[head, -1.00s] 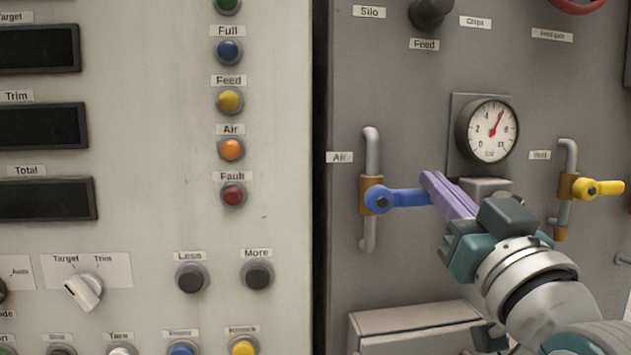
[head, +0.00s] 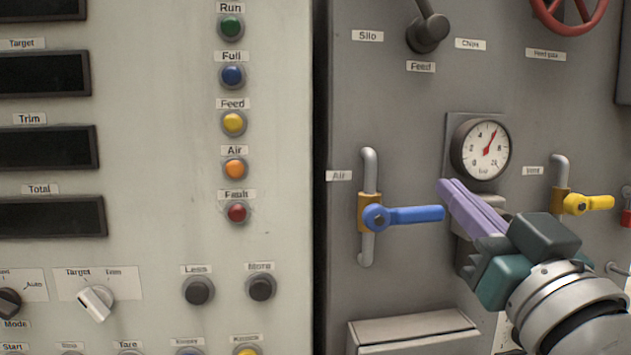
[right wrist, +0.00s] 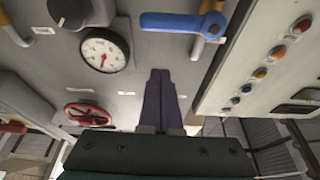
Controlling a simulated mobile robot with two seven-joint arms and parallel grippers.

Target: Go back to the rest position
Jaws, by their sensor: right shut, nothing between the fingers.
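My right gripper (head: 447,187) is in front of the grey panel, just right of the blue air valve handle (head: 415,214). Its lilac fingers are together with nothing between them. The fingertips are close to the end of the handle but look apart from it. The handle points right, across its vertical pipe. In the right wrist view the shut fingers (right wrist: 160,77) point at the panel, with the blue handle (right wrist: 172,22) ahead of them and to the right. My left gripper is not in view.
The pressure gauge (head: 482,149) is above the right gripper, and the yellow vent valve handle (head: 588,204) is to its right. A red handwheel (head: 570,10) and the feed lever (head: 430,32) are higher up. A grey box (head: 415,332) juts out below. The light control panel (head: 160,150) is at left.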

